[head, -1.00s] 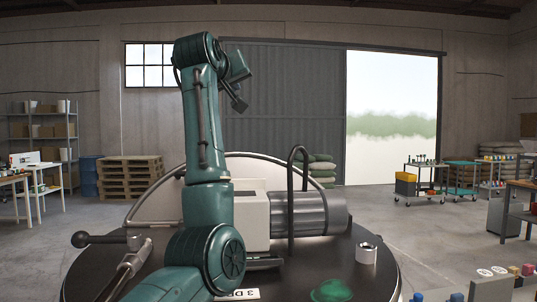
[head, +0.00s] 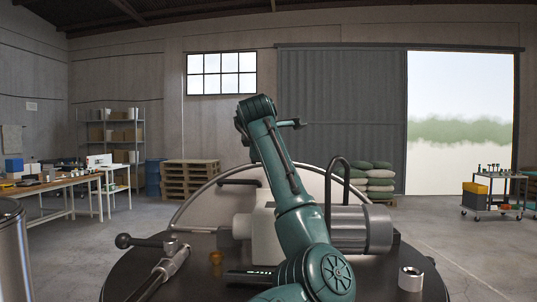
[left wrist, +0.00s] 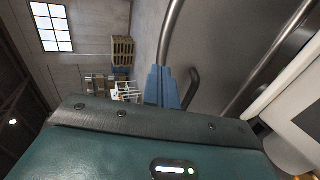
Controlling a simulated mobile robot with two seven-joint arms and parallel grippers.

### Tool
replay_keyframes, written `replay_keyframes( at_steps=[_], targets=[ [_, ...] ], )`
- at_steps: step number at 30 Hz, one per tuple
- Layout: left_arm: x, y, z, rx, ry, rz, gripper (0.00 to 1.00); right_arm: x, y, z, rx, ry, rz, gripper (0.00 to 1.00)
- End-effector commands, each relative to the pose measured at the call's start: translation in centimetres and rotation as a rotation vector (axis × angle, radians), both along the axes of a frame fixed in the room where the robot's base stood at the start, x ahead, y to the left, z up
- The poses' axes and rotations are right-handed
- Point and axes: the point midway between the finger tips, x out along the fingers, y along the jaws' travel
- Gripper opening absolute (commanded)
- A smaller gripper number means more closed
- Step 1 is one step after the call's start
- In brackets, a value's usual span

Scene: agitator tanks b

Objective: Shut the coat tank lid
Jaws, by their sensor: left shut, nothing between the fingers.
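The tank's round lid (head: 195,207) stands raised at the back of the dark tank top (head: 120,275) in the head view. It is pale with a dark bar handle (head: 238,182) near its upper left rim. In the left wrist view, the blue fingers of my left gripper (left wrist: 162,88) are shut and empty. They appear beside the lid's dark handle (left wrist: 191,88), near the curved rim; I cannot tell whether they touch. My teal arm crosses the middle of the head view, and its fingers cannot be made out there. My right gripper is not in view.
A pale gearbox with a grey motor (head: 362,228) and a dark curved pipe (head: 328,190) stand on the tank top. A ball-ended lever (head: 125,241) sticks out left. A metal cup (head: 411,279) stands at right. Pallets (head: 188,180) and sacks (head: 381,180) lie behind.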

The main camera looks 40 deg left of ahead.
Motion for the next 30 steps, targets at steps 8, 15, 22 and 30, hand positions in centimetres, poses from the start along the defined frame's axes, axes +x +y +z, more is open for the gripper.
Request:
replay_keyframes(
  at_steps=[8,15,22,30],
  targets=[
    [3.3,2.8,-1.7,0.000,0.003,-0.001,0.00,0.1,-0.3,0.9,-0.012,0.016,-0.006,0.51],
    [4.3,3.6,-2.5,0.001,0.001,0.000,0.00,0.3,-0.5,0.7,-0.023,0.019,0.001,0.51],
    [4.3,3.6,-2.5,0.001,0.000,0.000,0.00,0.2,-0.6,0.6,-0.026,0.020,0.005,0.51],
    [4.7,3.9,-2.6,0.002,0.002,-0.001,0.00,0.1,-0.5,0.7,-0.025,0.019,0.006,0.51]
  ],
)
